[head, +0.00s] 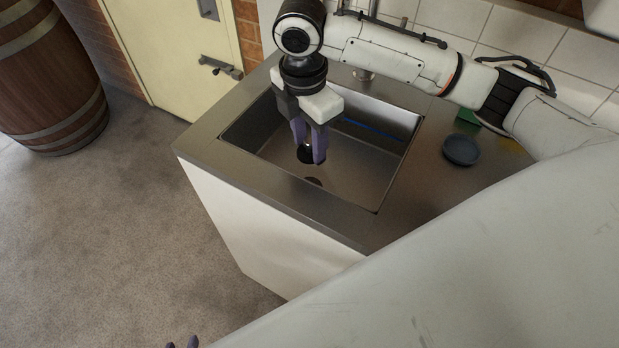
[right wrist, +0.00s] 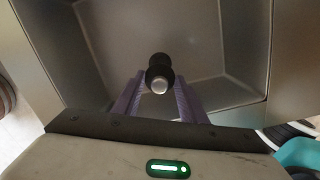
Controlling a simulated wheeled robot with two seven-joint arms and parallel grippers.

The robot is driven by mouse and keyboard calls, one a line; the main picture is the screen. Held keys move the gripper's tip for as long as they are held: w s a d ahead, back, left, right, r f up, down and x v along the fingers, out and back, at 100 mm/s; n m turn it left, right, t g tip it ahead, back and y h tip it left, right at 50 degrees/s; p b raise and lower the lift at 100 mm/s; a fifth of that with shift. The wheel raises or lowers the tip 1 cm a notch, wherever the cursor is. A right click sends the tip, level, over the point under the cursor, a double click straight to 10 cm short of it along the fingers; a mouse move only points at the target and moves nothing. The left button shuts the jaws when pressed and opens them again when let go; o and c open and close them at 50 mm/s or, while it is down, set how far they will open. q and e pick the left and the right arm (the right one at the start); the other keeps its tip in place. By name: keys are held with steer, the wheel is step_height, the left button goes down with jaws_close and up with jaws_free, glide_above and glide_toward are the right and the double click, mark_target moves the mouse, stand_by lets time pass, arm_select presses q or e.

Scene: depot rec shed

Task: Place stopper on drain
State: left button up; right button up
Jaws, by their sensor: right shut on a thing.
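The stopper (head: 305,154) is a small dark piece held between the purple fingers of my right gripper (head: 313,160), inside the sink basin (head: 370,165) and above its floor. In the right wrist view, the stopper (right wrist: 158,66) is black with a silver knob and sits between the fingertips. The dark drain (head: 313,181) is on the basin floor, just below the fingertips in the head view.
A steel counter (head: 405,205) surrounds the basin. A blue-grey round dish (head: 461,150) and a green item (head: 467,116) lie on it at the right. A tap (head: 373,8) stands behind. A barrel (head: 55,80) and a cream door (head: 165,55) are at the left, with open floor in front.

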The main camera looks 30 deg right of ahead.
step_height(320, 180, down, 12)
steer(key=shift+r, duration=0.15)
stand_by(0.4)
steer(key=o, duration=1.2)
steer(key=shift+c, duration=0.2)
steer(key=r, duration=1.2)
steer(key=shift+s+a, duration=0.2)
steer(key=shift+a, duration=0.2)
